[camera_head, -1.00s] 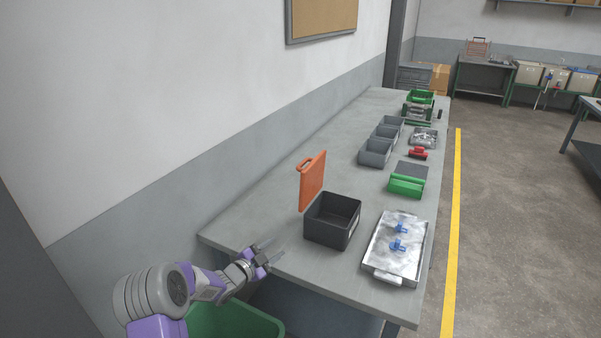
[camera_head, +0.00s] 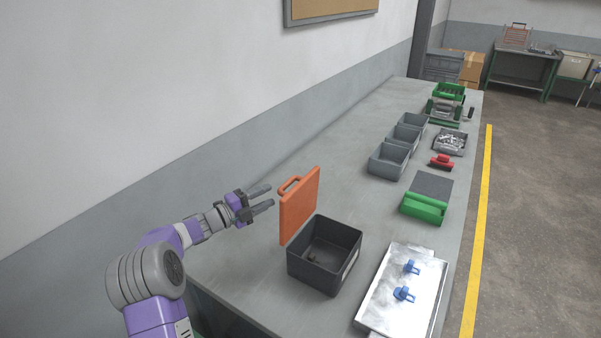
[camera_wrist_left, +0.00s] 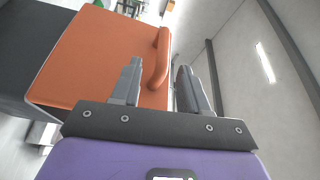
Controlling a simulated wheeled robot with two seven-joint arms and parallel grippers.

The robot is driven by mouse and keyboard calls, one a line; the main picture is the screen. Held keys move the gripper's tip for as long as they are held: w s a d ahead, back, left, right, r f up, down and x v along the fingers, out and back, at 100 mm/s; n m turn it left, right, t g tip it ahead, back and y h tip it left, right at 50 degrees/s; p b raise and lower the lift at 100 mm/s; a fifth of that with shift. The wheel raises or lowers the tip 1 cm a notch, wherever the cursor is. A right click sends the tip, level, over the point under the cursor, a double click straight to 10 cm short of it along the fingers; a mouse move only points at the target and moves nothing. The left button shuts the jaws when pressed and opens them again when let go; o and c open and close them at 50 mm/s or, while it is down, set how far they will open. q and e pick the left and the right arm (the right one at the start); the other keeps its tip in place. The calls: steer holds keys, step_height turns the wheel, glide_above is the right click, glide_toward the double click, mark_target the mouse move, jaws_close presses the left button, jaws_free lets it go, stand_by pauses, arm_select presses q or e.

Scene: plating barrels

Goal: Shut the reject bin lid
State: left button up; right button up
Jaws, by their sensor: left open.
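The reject bin is a black open box (camera_head: 312,268) on the bench, with a small dark thing on its floor. My right gripper is not in view.
A metal tray (camera_head: 428,272) with blue parts lies right of the bin. Behind are a green holder (camera_head: 423,208), a red part (camera_head: 442,162) and grey bins (camera_head: 388,162). The wall runs along the left. The bench (camera_head: 225,258) is bare left of the bin.

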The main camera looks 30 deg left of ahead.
mark_target(285, 184)
arm_select(q)
steer(key=shift+r+x, duration=0.2)
steer(key=shift+x, duration=3.55)
jaws_close()
